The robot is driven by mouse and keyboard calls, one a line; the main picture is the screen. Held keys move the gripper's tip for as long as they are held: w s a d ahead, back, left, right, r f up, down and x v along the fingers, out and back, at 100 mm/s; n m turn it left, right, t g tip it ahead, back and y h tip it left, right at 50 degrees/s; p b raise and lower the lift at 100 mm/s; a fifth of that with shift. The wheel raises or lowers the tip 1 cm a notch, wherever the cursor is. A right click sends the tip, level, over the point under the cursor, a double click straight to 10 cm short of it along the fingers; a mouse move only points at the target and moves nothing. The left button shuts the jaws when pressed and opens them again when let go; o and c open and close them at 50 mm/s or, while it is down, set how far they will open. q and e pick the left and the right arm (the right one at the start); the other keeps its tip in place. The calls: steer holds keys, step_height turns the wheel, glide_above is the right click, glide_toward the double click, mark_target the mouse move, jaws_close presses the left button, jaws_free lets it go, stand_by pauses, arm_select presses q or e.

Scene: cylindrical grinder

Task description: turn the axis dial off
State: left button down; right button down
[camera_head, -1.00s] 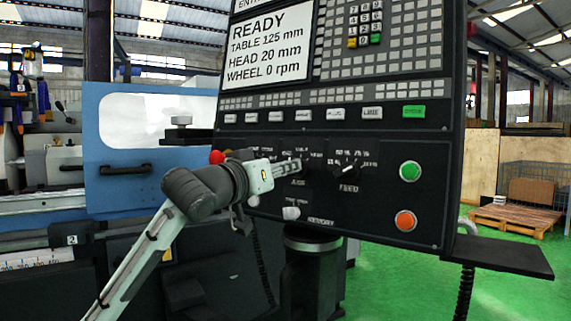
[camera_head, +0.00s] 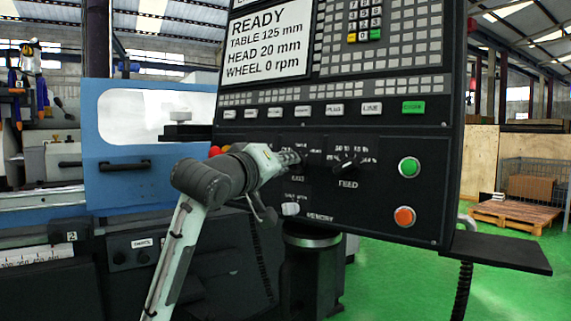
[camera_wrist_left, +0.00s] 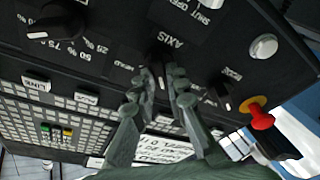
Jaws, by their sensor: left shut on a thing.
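The axis dial (camera_wrist_left: 158,54) is a black knob on the dark control panel, with the word AXIS beside it in the left wrist view. My left gripper (camera_wrist_left: 160,76) is shut on this dial, one finger on each side. In the head view my left gripper (camera_head: 293,157) covers most of the dial, above the AXIS label. The dial's exact setting is hard to read because the fingers hide much of it. My right gripper is in neither view.
The feed dial (camera_head: 346,163) is close to the right of my gripper. Green (camera_head: 409,167) and orange (camera_head: 404,216) buttons are farther right. A red emergency button (camera_wrist_left: 259,117) and another black dial (camera_wrist_left: 222,91) are nearby. A shelf (camera_head: 497,252) juts out below the panel.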

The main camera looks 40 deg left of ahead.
arm_select(q)
steer(key=c, duration=1.5)
jaws_free()
steer(key=shift+c, duration=0.2)
steer(key=s+d, duration=0.1)
steer(key=s, duration=0.6)
steer(key=shift+s, duration=0.25)
steer(key=shift+d, duration=0.1)
